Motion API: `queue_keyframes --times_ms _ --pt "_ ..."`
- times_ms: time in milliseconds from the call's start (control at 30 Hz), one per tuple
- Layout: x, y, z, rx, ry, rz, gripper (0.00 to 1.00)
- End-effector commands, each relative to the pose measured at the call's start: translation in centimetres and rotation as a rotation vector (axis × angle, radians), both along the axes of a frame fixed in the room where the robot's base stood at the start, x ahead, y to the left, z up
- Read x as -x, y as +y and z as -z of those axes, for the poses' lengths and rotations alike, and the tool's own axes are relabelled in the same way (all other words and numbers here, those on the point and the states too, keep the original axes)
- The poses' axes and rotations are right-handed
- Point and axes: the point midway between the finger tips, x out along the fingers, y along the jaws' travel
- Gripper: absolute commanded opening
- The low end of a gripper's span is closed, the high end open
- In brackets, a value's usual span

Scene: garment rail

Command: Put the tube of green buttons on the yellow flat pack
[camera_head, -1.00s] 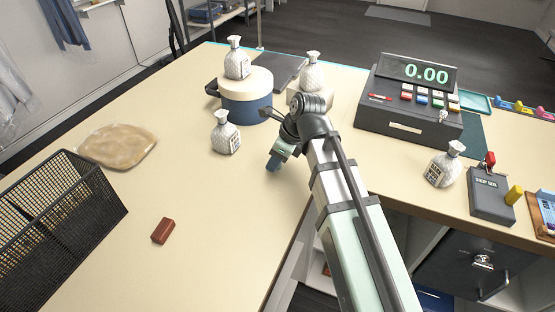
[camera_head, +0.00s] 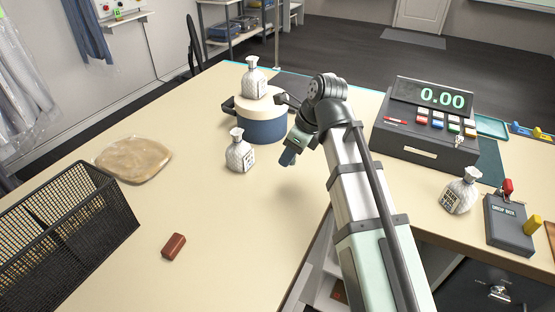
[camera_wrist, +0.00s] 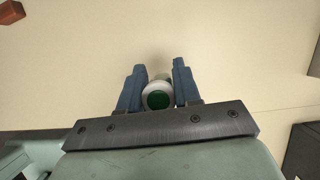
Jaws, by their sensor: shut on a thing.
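My gripper (camera_wrist: 157,92) is shut on a tube (camera_wrist: 158,99), seen end-on in the wrist view as a white ring around a green disc. In the head view my gripper (camera_head: 288,157) hangs over the bare counter, right of the nearer white bottle; the tube is hidden there. A flat, pale tan pack (camera_head: 133,159) lies at the left of the counter, well left of my gripper. No clearly yellow flat pack shows; I cannot tell whether this tan one is it.
A black wire basket (camera_head: 65,235) and a red-brown block (camera_head: 173,246) are near left. The cash register (camera_head: 425,135) is right. The counter's middle is clear.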

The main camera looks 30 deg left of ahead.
Motion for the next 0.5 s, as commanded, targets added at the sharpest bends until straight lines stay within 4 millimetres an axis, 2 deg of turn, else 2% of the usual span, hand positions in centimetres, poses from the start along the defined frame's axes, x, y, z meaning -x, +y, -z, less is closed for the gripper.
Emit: queue_keyframes --times_ms 267,367,500 --pt "0.2 0.2 -0.7 0.001 0.002 -0.004 0.03" --pt "0.8 0.9 -0.7 0.001 0.001 -0.019 0.03" --pt "2.8 2.9 -0.5 0.001 0.001 -0.063 0.03"
